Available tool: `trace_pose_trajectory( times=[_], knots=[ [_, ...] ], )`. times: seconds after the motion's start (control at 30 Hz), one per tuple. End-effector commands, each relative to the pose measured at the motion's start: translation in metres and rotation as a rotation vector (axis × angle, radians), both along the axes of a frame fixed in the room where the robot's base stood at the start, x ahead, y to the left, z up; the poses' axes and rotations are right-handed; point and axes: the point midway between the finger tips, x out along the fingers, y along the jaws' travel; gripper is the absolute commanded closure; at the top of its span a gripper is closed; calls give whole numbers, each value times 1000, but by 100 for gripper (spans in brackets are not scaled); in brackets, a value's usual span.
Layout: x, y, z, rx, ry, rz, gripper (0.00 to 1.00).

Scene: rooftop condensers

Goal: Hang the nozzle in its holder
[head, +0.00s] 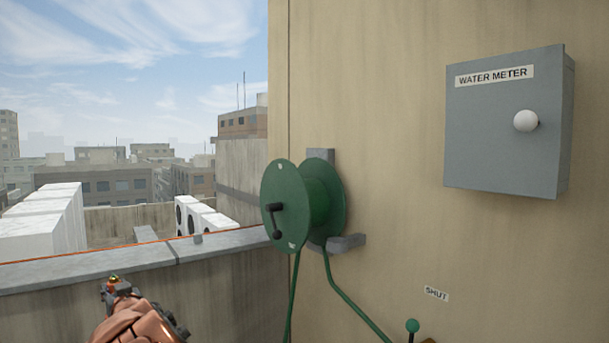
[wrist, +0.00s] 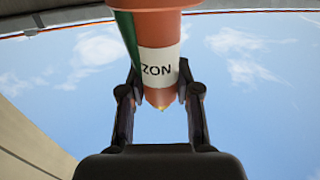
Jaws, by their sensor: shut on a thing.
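My gripper (wrist: 158,72) is shut on an orange tapered body, seemingly the nozzle (wrist: 155,22). In the wrist view it has a white label with the letters "ZON", a dark green strip along its left side and a small yellow tip towards my palm. Its far end is cut off by the top edge. In the head view my gripper (head: 118,288) is low at the left, in front of the parapet, with a small green and orange bit at its end. The green hose reel (head: 305,205) is on the wall, right of my gripper and apart from it. I cannot make out the holder.
A green hose (head: 345,298) hangs from the reel. A grey water meter box (head: 500,130) with a white knob is on the wall at right. Below it are a "SHUT" label (head: 436,294) and a green ball knob (head: 412,326). The parapet (head: 80,270) runs along the left.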

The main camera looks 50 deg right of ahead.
Motion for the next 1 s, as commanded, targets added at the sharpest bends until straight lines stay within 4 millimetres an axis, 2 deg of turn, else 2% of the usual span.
trace_pose_trajectory(
  times=[0.13, 0.57, 1.0],
  knots=[
    [-2, -37, 18, -5, -3, -69, 100],
    [-21, -122, 67, -5, -4, -260, 100],
    [-61, -204, 124, 1, -6, -485, 100]
  ],
)
